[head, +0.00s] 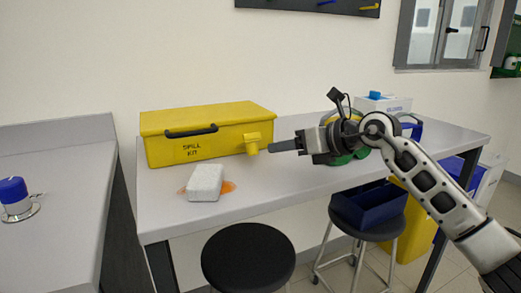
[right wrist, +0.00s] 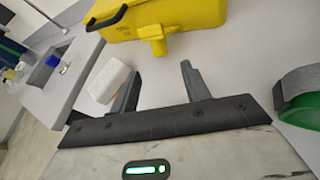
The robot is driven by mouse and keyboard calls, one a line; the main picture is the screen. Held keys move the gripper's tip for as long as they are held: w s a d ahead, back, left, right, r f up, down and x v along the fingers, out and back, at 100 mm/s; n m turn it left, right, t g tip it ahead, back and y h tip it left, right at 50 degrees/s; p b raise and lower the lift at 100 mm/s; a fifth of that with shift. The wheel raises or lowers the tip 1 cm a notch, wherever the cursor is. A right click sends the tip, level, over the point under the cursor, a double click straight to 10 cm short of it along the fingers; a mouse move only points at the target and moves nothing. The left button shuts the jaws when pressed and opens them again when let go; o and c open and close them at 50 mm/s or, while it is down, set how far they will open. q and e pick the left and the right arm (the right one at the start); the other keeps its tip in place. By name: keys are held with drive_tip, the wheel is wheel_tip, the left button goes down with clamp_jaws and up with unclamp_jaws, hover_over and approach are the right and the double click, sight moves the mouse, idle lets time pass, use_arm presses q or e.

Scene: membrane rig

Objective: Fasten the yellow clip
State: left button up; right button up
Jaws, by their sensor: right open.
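The yellow clip (head: 252,144) is on the front of the yellow spill kit box (head: 225,141), near its right end. It sticks out from the box front, and I cannot tell whether it is latched. In the right wrist view the clip (right wrist: 153,36) lies beyond the fingertips, roughly between them. My right gripper (head: 271,147) is just right of the clip in the head view, with its fingers pointing left. It is open and empty, and its two fingers (right wrist: 158,72) show apart in the right wrist view. My left gripper is not in view.
A white block (head: 205,183) lies on an orange spill on the bench in front of the box. A green and grey round object (right wrist: 300,100) is right of my right gripper. Two stools stand before the bench, one holding a blue bin (head: 369,205). The bench front centre is clear.

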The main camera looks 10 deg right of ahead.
sight(257, 151)
drive_tip(key=x, duration=0.8)
drive_tip(key=shift+c, duration=0.4)
clamp_jaws()
